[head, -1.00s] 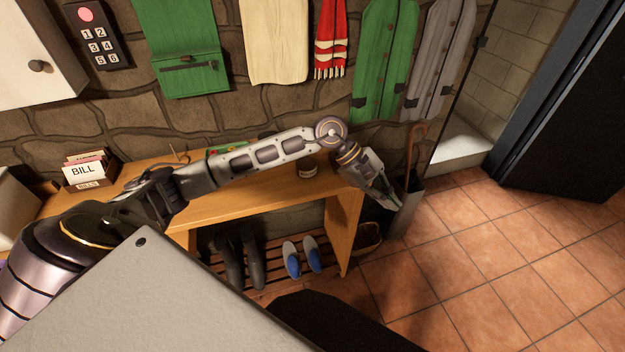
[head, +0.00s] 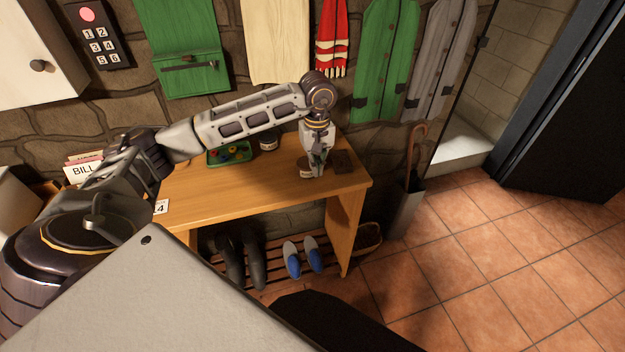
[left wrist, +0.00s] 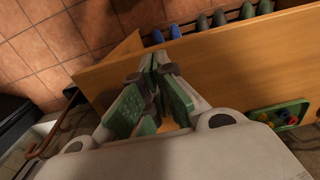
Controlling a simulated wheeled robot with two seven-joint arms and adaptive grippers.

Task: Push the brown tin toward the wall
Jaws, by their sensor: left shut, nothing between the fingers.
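A small round tin (head: 304,174), brownish with a pale band, stands on the wooden bench top (head: 240,192) near its right part. It is partly covered by my left gripper (head: 317,174), which points down close beside it on the right. I cannot tell whether they touch. The left gripper is shut and holds nothing. In the left wrist view, its fingers (left wrist: 161,62) are together over the bench top, and I cannot make out the tin there. My right gripper is not in view.
A dark jar (head: 268,142) and a green tray (head: 232,153) of coloured pieces stand near the wall. A flat dark brown item (head: 342,161) lies right of the gripper. An umbrella stand (head: 407,212) is beyond the bench's right end. The front bench top is clear.

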